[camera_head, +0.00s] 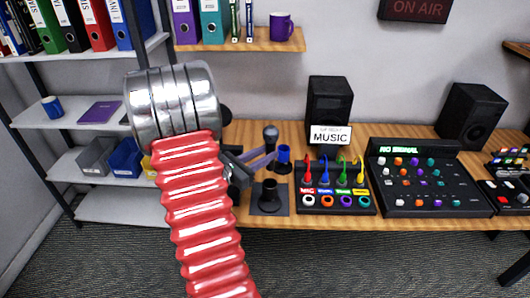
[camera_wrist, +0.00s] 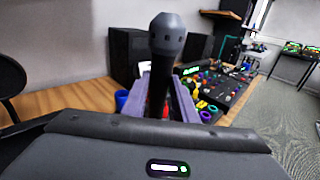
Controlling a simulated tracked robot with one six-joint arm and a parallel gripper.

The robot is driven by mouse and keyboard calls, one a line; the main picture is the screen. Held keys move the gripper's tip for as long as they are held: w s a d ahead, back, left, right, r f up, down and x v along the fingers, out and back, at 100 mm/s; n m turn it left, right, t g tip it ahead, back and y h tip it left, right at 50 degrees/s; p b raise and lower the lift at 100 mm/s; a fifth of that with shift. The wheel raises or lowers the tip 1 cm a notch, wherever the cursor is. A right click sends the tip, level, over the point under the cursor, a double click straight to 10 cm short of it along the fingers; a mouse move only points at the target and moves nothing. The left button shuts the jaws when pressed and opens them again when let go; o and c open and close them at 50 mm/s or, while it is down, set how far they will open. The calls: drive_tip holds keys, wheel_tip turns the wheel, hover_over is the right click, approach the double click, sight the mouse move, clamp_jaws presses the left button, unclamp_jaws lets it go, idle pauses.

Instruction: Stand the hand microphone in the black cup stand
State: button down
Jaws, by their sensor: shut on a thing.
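The hand microphone (camera_head: 270,131) has a round grey head and a dark handle. It stands about upright in my gripper (camera_head: 266,157), whose purple fingers are shut on the handle. In the wrist view the microphone (camera_wrist: 167,34) rises between the two fingers of my gripper (camera_wrist: 162,92), head up. The black cup stand (camera_head: 269,193) is a short dark tube on a square black base near the table's front edge. In the head view the microphone and gripper appear above and behind it. The microphone's lower end is hidden, and I cannot make out the stand in the wrist view.
A cable panel (camera_head: 335,201) with coloured plugs is right of the stand, then a mixer (camera_head: 425,180). Speakers (camera_head: 329,101) stand behind. A shelf rack is at left.

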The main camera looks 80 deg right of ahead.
drive_tip(key=shift+f, duration=5.95)
drive_tip(key=c, duration=1.4)
unclamp_jaws()
drive_tip(key=shift+o, duration=0.2)
drive_tip(key=v, duration=1.3)
drive_tip(key=shift+w+a, duration=0.25)
drive_tip(key=shift+a, duration=0.1)
